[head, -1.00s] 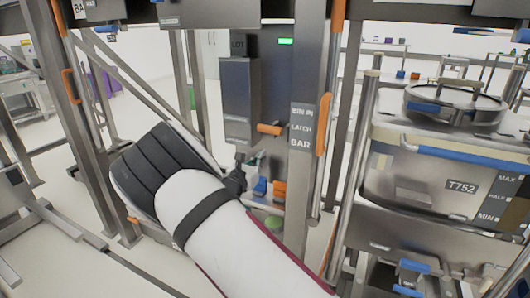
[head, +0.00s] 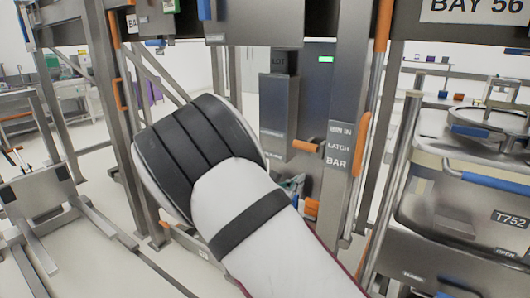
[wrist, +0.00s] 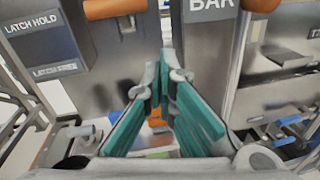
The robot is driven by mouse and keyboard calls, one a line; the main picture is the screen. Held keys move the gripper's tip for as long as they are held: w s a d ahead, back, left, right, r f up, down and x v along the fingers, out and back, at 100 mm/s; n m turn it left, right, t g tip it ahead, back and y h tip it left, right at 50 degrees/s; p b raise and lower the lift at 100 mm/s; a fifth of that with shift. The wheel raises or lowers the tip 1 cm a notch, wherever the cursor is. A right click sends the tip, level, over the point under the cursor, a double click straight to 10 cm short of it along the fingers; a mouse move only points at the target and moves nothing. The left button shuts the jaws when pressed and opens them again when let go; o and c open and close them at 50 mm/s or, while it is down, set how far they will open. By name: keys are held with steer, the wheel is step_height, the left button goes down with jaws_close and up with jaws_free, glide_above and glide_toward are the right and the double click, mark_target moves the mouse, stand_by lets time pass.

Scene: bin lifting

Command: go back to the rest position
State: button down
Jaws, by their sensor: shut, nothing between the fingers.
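My gripper (wrist: 165,95) shows in the wrist view with its teal finger pads close together and nothing held. In the head view my arm's white and black links fill the middle and hide most of the gripper. The gripper is in front of the steel bay frame, below an orange handle (wrist: 115,8) and the sign ending in BAR (wrist: 210,5). In the head view the orange latch handle (head: 306,146) and the latch bar sign (head: 338,150) are just right of my arm.
A steel bin marked T752 (head: 470,235) stands at the right, behind a frame post (head: 395,170). A metal frame post (head: 118,120) rises left of my arm. A low steel cart (head: 45,200) stands at the far left. Pale floor shows between them.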

steer(key=s+d+r+m+g+y, duration=0.25)
steer(key=s+d+m+g, duration=0.35)
steer(key=s, duration=0.4)
steer(key=s+d+r+m+g+y, duration=0.1)
steer(key=s+d+r+m+g, duration=0.3)
steer(key=s+d+m, duration=0.5)
steer(key=s+a+r+m+y, duration=0.1)
steer(key=s+a+m+y, duration=0.1)
steer(key=s, duration=0.5)
steer(key=s+a+r+m+t+y, duration=0.1)
steer(key=s+a+r+m+y, duration=0.1)
steer(key=s+m, duration=0.3)
steer(key=s+a+r+m+t+y, duration=0.1)
steer(key=s+a+r+m+y, duration=0.1)
steer(key=s, duration=0.8)
steer(key=a+m+y, duration=0.1)
steer(key=a+y, duration=0.1)
steer(key=shift+s+a+m+y, duration=0.15)
steer(key=shift+s+m+y, duration=0.1)
steer(key=shift+m+y, duration=0.15)
